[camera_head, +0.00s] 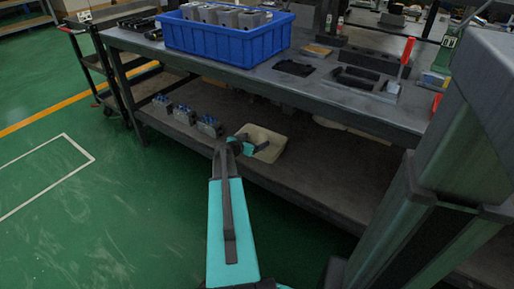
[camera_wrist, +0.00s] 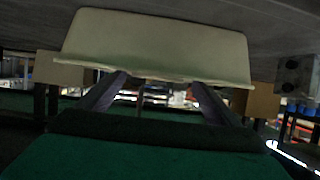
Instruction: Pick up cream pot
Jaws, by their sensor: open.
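The cream pot (camera_head: 266,143) is a shallow, rounded rectangular vessel on the lower shelf of the workbench. My gripper (camera_head: 248,146) is at its left near side in the head view, and my arm hides part of that side. In the wrist view the scene looks upside down, and the cream pot (camera_wrist: 155,42) fills the upper middle. The two dark fingers of my gripper (camera_wrist: 160,82) are spread apart, with their tips at the pot's rim. Nothing is held. Whether the fingers touch the pot cannot be told.
The bench top (camera_head: 330,97) overhangs the shelf and carries a blue crate (camera_head: 215,41). Bare shelf (camera_head: 315,165) lies right of the pot. A dark cart (camera_head: 100,70) stands at left.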

